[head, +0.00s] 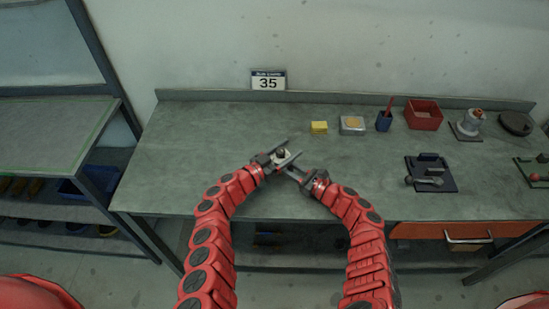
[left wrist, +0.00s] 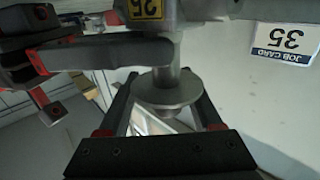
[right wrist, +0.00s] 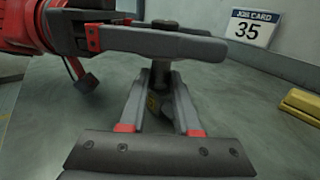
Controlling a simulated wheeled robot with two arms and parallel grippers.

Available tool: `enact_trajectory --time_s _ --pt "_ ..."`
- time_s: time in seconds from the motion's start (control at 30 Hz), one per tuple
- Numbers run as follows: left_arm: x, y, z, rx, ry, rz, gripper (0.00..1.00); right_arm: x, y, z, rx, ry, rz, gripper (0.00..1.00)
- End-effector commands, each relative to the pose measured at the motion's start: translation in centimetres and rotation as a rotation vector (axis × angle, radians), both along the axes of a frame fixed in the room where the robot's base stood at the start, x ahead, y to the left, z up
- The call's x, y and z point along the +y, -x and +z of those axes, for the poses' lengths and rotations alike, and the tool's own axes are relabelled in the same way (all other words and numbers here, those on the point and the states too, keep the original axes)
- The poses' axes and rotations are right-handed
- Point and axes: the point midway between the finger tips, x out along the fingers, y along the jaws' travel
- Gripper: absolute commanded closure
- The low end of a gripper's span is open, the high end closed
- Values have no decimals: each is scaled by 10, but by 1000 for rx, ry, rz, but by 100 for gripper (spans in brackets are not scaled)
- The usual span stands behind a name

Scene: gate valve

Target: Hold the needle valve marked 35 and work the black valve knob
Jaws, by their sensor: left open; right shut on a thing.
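The needle valve (head: 281,159) is held up above the bench between my two grippers. In the left wrist view its yellow tag (left wrist: 151,8) reads 35, upside down as the job card is. My right gripper (right wrist: 158,100) is shut on the valve body, and a bit of the yellow tag shows between its fingers. The dark valve knob (right wrist: 166,26) stands above my left gripper's finger in the right wrist view. My left gripper (left wrist: 165,95) is open, its fingers on either side of a round, greyish disc on the valve stem; I cannot tell if they touch it.
A job card (head: 268,80) marked 35 stands at the back. Yellow pads (head: 319,127), a tin (head: 352,125), a blue cup (head: 384,122), a red bin (head: 423,114) and a dark fixture (head: 431,173) are to the right. The bench's left part is clear.

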Motion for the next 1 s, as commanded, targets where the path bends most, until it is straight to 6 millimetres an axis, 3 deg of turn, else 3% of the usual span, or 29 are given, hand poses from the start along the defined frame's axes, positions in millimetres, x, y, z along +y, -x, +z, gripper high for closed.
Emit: enact_trajectory --time_s 0.03,0.17,0.43,1.0 --pt "2 5 -13 22 -15 0 34 0 0 0 -2 -1 0 100" --pt "8 11 -17 27 -20 -2 34 0 0 0 -3 -2 0 100" --pt "24 16 -6 0 -22 6 34 0 0 -1 -2 -2 1 100" --pt "53 47 -4 0 -16 2 34 0 0 0 -3 -2 1 100"
